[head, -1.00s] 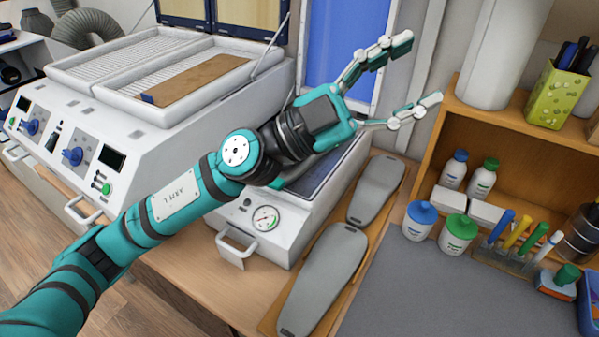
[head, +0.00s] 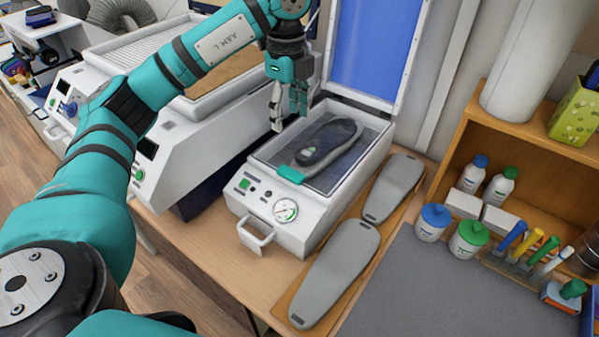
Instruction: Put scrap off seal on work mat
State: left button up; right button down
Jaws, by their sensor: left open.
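A small teal scrap (head: 291,174) lies on the front rim of the open press (head: 265,190), where the seal runs. A dark insole (head: 325,142) lies on the press bed behind it. My left gripper (head: 290,117) points down with its fingers apart and empty. It hangs above the back left part of the press, clear of the scrap. The grey work mat (head: 440,285) covers the table at the lower right, and the part in view is bare. My right gripper is not in view.
Two grey insole forms (head: 335,275) lie on a wooden board between press and mat. The press lid (head: 365,45) stands open at the back. A larger machine (head: 185,130) is at left. Bottles (head: 468,240) and a tool rack (head: 520,262) stand behind the mat.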

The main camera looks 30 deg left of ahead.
pick_arm(q)
send_over(295, 174)
jog(key=s, duration=0.1)
jog(key=f, duration=0.9)
jog(key=shift+a+f, duration=0.25)
jog(key=shift+f, duration=0.4)
jog(key=shift+f+p, duration=0.3)
jog(key=shift+f, duration=0.3)
jog(key=shift+f+p, duration=0.25)
jog(key=shift+p, duration=0.05)
jog(key=f, duration=0.1)
jog(key=f+p, duration=0.2)
jog(key=shift+w+d+f, duration=0.25)
jog(key=shift+w+f, duration=0.1)
jog(key=shift+f, duration=0.5)
jog(key=c, duration=0.7)
jog(key=shift+c, duration=0.5)
jog(key=shift+w+r, duration=0.1)
jog(key=shift+r, duration=0.05)
